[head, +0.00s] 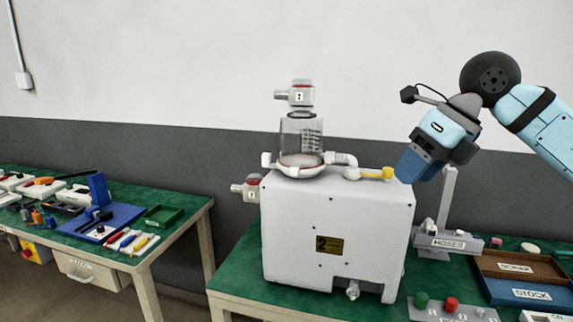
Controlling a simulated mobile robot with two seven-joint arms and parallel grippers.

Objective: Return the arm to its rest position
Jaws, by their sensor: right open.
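My right gripper (408,170) comes in from the upper right and points down and left. It is beside the upper right corner of the white pump housing (336,225), close to a yellow-ended fitting (378,173) on top of it. I cannot tell whether it touches the fitting. Its fingers are seen from the side, and I see nothing held in them. A clear jar (300,140) with a labelled grey-white head stands upright on the housing. My left gripper is not in view.
A hose stand (446,225), a brown tray (515,265) and a blue stock tray (520,292) are right of the pump on the green bench. A second bench with tools and a blue fixture (100,215) is at the left, across a gap.

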